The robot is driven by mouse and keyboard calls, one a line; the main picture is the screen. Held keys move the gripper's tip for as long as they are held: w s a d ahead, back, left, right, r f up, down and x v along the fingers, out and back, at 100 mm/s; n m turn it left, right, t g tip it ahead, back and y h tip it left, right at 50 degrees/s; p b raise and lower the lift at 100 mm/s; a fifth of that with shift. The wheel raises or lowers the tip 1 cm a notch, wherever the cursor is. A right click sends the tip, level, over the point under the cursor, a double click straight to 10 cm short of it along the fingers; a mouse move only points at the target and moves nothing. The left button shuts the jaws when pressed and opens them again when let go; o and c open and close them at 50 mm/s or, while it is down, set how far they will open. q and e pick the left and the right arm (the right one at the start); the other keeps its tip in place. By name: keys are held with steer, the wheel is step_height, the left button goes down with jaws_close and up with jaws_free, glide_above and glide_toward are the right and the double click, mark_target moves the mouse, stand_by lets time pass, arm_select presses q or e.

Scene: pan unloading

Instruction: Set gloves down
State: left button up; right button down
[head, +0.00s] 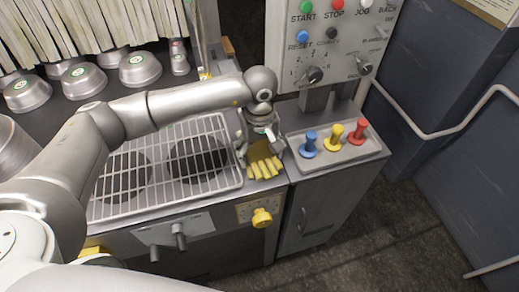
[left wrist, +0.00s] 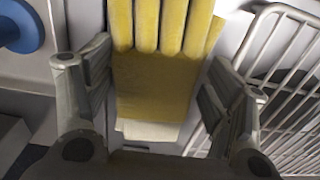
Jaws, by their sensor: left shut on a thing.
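The yellow gloves (head: 265,165) are at the right end of the wire rack, near the front edge of the grey counter, their fingers pointing toward the front. I cannot tell whether they touch the counter. In the left wrist view the gloves (left wrist: 155,85) lie between my two fingers, with a pale cuff at the near end. My left gripper (head: 260,145) is above them and shut on them, its fingertips partly hidden in the head view. My right gripper is not in view.
A wire rack (head: 213,118) over dark round plates lies left of the gloves. A tray (head: 350,155) with blue, yellow and red knobs is at the right, below a control panel (head: 335,45). Metal bowls (head: 140,68) stand at the back left. A yellow knob (head: 262,218) juts from the front.

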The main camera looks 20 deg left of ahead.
mark_target(260, 154)
arm_select(q)
steer(key=shift+f, duration=0.15)
steer(key=o, duration=1.1)
steer(key=shift+o, duration=0.2)
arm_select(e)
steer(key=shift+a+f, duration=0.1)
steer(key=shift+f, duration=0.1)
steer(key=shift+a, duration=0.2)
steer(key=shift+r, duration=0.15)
arm_select(q)
steer(key=shift+r, duration=0.3)
step_height(260, 154, up, 12)
steer(key=b, duration=0.3)
steer(key=shift+b, duration=0.35)
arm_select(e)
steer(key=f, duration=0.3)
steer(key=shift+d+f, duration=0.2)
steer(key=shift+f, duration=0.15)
